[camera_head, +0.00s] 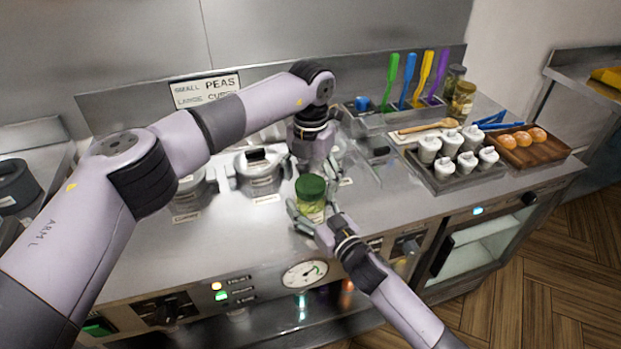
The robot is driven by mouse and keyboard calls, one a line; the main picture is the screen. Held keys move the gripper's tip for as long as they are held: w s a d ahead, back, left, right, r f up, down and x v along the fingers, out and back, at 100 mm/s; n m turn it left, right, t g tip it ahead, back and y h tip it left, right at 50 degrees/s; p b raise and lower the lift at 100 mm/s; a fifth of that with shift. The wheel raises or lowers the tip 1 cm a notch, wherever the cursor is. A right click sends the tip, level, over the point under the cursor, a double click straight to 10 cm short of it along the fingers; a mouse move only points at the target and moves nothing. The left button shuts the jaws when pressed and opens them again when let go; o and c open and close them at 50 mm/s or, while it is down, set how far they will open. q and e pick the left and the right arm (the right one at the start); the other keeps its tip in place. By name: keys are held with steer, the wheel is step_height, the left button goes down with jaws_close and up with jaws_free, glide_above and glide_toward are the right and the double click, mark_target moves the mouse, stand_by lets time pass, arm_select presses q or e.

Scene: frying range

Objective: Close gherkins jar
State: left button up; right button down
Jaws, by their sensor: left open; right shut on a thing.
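The gherkins jar (313,211) stands near the front of the steel counter, in the middle of the view. Its green lid (311,187) sits on top; I cannot tell whether it is screwed tight. My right gripper (312,220) comes from the lower right and is shut on the jar's lower body, its fingers covering part of the glass. My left gripper (316,172) points down just behind and above the lid. It is open, and its fingertips are partly hidden, so I cannot tell whether they touch the lid.
Lidded pots (262,168) sit in the counter on the left. A dark tray of white cups (455,180), a wooden tray of buns (535,160) and a rack with coloured utensils (385,118) stand to the right. More jars (462,100) stand at the back right.

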arm_select(q)
step_height(320, 180, up, 12)
stand_by(0.6)
arm_select(e)
steer(key=shift+c, duration=1.7)
jaws_free()
steer(key=shift+s, duration=0.1)
steer(key=v, duration=1.2)
arm_select(q)
steer(key=shift+d+f, duration=0.1)
arm_select(e)
steer(key=shift+f, duration=0.15)
